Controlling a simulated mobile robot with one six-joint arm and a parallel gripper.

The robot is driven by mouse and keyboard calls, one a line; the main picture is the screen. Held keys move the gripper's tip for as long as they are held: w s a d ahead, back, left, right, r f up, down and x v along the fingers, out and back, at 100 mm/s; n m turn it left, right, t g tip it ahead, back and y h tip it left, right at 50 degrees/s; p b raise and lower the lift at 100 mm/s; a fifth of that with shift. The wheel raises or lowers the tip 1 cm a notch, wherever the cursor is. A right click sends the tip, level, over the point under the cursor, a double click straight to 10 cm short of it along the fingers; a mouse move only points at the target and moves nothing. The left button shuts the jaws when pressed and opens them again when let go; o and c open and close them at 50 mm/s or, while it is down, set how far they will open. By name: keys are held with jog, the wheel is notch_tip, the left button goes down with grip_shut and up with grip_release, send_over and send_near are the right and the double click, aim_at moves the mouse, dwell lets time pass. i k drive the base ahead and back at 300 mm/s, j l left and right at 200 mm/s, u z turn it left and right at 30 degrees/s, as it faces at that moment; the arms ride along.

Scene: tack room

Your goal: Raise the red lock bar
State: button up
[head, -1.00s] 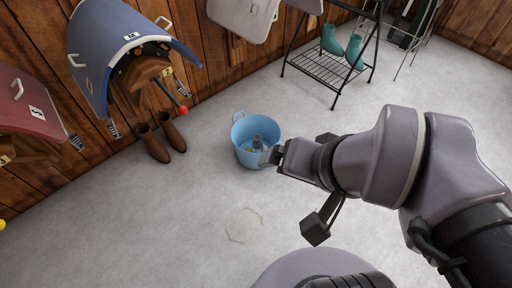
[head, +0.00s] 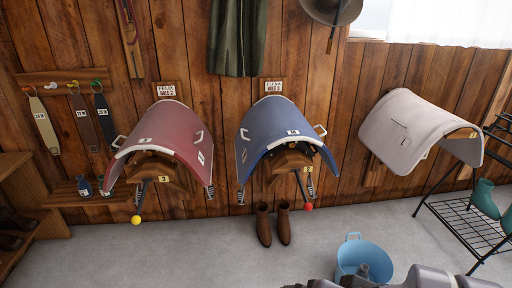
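The red lock bar is a short dark bar with a red ball at its end (head: 309,207). It hangs out from the wooden rack under the blue saddle (head: 270,121), pointing down and forward. A tag with a 2 is on the rack just above it. My gripper (head: 300,285) is only partly in view at the bottom edge, below and apart from the bar. Its fingers are cut off, so I cannot tell whether it is open or shut.
A similar bar with a yellow ball (head: 136,220) hangs under the red saddle (head: 166,129). Brown boots (head: 265,225) stand on the floor below the blue saddle. A blue bucket (head: 363,257) holding something grey stands to the right. A black rack (head: 467,222) stands at far right.

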aim_at(308, 206)
jog(key=i+j, duration=1)
jog(key=j, duration=0.15)
